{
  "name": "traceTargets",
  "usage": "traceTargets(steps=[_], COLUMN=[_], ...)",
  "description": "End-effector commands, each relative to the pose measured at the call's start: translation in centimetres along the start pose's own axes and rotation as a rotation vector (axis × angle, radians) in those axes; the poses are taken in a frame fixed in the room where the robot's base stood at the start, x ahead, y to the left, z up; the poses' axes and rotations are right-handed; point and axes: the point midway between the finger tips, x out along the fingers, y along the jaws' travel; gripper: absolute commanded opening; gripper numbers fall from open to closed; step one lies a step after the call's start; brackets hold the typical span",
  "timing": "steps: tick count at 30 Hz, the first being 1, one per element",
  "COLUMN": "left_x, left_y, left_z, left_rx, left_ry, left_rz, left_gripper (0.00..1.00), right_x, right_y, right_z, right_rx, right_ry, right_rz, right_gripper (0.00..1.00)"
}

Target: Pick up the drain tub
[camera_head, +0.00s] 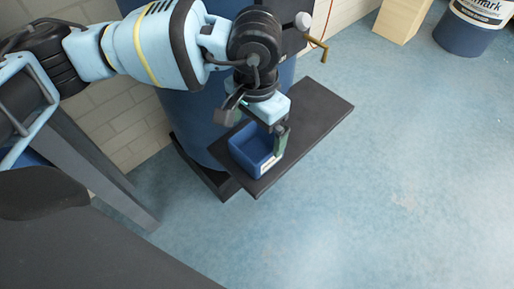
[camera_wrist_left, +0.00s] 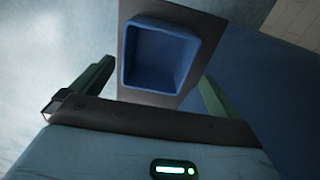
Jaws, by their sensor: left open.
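The drain tub, a small open blue box with a pale label, sits on a dark flat shelf (camera_head: 315,112) in the head view (camera_head: 247,150). My left gripper (camera_head: 258,132) is right above the tub, pointing down, with one green finger by the tub's right side. In the left wrist view the blue tub (camera_wrist_left: 157,58) looks empty, and the open green fingers (camera_wrist_left: 155,88) stand on either side of its near end. Whether a finger touches the tub, I cannot tell. My right gripper is not in view.
A large blue barrel (camera_head: 195,125) stands behind the shelf, with a brass tap (camera_head: 318,47) above. A wooden block (camera_head: 401,18) and a blue and white bucket (camera_head: 468,32) stand at the top right. The blue floor at right is clear.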

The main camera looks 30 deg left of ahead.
Motion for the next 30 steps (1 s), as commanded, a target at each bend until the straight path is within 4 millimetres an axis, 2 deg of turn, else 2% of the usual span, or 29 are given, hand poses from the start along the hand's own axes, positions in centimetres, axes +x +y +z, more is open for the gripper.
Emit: traceTargets(steps=[12, 20, 30], left_x=[4.9, 5.0, 5.0], left_y=[0.5, 0.5, 0.5], left_z=[0.4, 0.4, 0.4], left_rx=[0.0, -0.001, -0.001], left_ry=[-0.001, 0.001, 0.001], left_rz=[0.0, 0.0, 0.0], left_gripper=[1.0, 1.0, 0.56], right_x=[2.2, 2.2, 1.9], right_y=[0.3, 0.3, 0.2], right_z=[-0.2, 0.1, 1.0], right_rx=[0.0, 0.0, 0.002], right_ry=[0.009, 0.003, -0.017], right_rz=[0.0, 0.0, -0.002], right_gripper=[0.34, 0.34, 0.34])
